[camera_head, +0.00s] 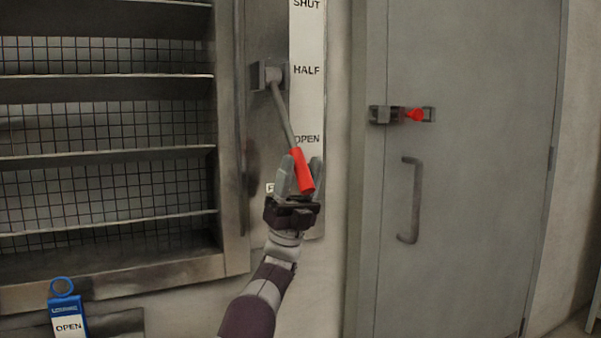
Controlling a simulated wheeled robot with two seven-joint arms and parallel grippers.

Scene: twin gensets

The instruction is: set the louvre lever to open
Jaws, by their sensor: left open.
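The louvre lever (285,118) is a grey rod with a red grip (302,171), pivoting on a bracket on the wall plate. It slants down and to the right, its red grip just below the OPEN mark on the white scale (308,100) reading SHUT, HALF, OPEN. My left gripper (299,178) is open at the red grip, its fingers pointing up on either side of it; I cannot tell whether they touch it. The louvre (105,151) at left has its slats apart, with mesh showing between them. My right gripper is not in view.
A blue tag (67,314) reading OPEN hangs at the lower left. A grey door (470,170) with a handle (411,200) and a red-ended latch (414,115) stands to the right. Bare wall lies between the plate and the door frame.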

